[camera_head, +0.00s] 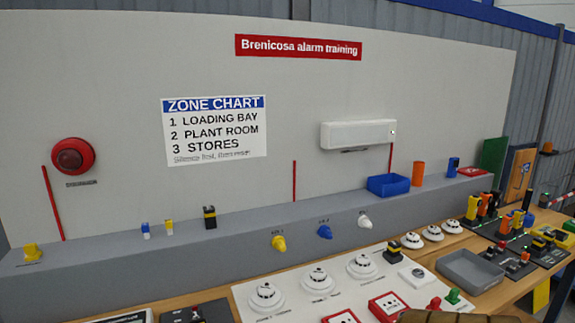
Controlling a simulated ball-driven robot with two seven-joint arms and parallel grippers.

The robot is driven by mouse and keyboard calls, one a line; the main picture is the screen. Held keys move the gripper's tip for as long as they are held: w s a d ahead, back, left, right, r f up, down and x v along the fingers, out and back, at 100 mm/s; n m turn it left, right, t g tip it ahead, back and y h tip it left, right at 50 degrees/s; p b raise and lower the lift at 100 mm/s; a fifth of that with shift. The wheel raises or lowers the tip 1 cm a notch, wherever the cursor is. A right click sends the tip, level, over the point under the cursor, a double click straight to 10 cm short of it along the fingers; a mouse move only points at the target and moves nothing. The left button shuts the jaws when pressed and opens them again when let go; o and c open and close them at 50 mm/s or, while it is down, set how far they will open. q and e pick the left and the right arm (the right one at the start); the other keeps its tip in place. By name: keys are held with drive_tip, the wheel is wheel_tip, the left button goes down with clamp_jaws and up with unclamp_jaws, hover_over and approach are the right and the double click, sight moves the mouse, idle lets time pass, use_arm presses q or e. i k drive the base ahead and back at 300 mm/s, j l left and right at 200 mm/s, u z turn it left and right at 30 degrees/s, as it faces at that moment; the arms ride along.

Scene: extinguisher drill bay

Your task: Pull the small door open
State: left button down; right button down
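A grey ledge (120,262) runs along the white wall board, bearing a blue bin (388,185) and an orange cylinder (418,173). White detectors, red call points, a grey tray (470,270) and several switch blocks crowd the wooden table.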

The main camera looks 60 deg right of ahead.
sight(521, 171)
drive_tip(key=z, duration=3.35)
drive_tip(key=i+l+z, duration=0.65)
drive_tip(key=i, duration=0.7)
drive_tip(key=i+j+z, duration=0.1)
drive_tip(key=i+z, duration=0.2)
drive_tip(key=i, duration=0.7)
